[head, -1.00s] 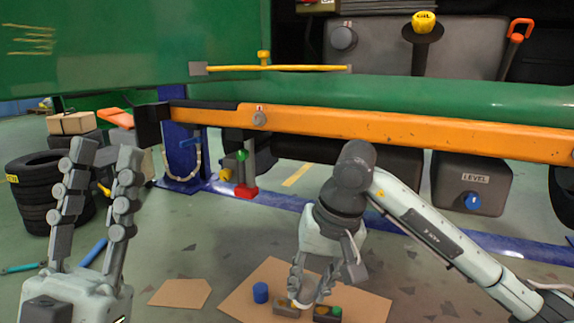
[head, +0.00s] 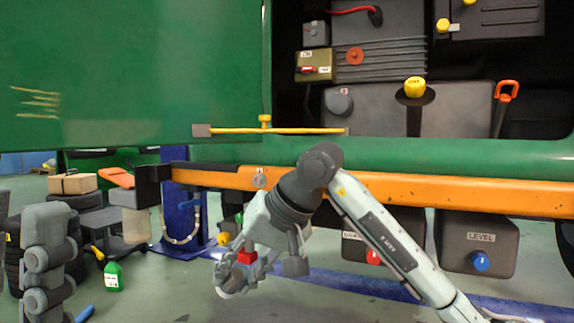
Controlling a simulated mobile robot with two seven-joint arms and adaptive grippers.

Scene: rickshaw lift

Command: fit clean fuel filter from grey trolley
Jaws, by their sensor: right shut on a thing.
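My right gripper (head: 236,278) is low in the middle of the head view, in front of the orange rail. It is shut on a small pale grey piece, mostly hidden by the fingers; I cannot tell whether it is the clean fuel filter. A red block shows behind the fingers. My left gripper (head: 22,218) is open at the left edge, partly out of view, with nothing seen between its fingers. A dark grey trolley-like stand (head: 98,222) is at the left, partly hidden. A pale cylindrical container (head: 136,226) is beside it.
The orange rail (head: 400,190) runs across the green vehicle body, with a yellow rod (head: 270,131) above it. A tank marked LEVEL (head: 480,243) hangs at the right. A green bottle (head: 113,277) stands at lower left. A cardboard box (head: 73,184) is at the left.

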